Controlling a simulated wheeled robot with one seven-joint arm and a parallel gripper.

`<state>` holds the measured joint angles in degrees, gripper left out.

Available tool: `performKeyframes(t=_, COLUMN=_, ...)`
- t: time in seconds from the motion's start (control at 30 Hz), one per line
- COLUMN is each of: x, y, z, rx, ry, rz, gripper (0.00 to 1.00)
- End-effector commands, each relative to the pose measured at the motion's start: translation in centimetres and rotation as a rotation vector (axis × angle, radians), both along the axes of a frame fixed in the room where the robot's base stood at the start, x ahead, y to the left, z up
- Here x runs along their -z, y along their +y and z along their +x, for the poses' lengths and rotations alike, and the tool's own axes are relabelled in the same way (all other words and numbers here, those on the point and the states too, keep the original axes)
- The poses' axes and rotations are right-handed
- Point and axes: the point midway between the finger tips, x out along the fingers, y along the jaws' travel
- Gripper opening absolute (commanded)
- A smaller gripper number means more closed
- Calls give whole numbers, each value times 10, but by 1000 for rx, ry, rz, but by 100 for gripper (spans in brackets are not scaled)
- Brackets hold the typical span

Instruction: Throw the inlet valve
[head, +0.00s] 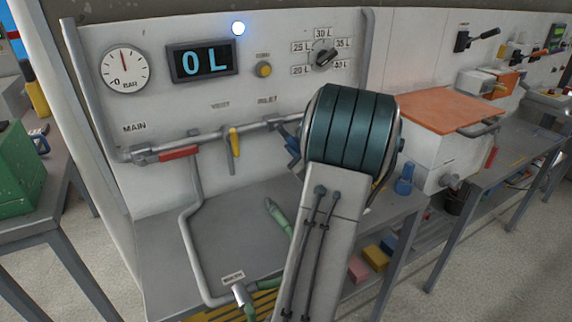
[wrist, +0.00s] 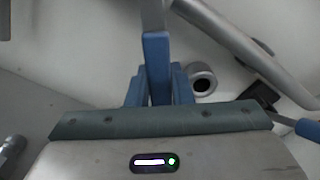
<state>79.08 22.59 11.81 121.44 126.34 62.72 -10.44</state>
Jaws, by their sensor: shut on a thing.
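The INLET label (head: 268,99) is on the white panel above the right part of the grey pipe (head: 268,124). My gripper (head: 291,147) is at the pipe below and right of that label, mostly hidden behind my wrist. In the wrist view my gripper (wrist: 158,92) is shut on a blue lever handle (wrist: 156,60), the inlet valve's by its place. The handle stands between the two blue fingers and runs up the picture. The valve body is hidden by my arm in the head view, so the handle's exact angle there is unclear.
A red lever (head: 180,154) by MAIN and a hanging yellow lever (head: 234,142) under VENT share the pipe. The display (head: 203,63) reads 0 L; the gauge (head: 124,68) and dial (head: 325,56) sit beside it. A green-handled nozzle (head: 276,213) lies on the bench.

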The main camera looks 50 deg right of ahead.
Motion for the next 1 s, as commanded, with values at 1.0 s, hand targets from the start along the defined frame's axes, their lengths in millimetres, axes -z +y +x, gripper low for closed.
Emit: performKeyframes(t=1.0, x=-58, y=-31, z=-12, rx=0, ry=324, rz=-800, gripper=0)
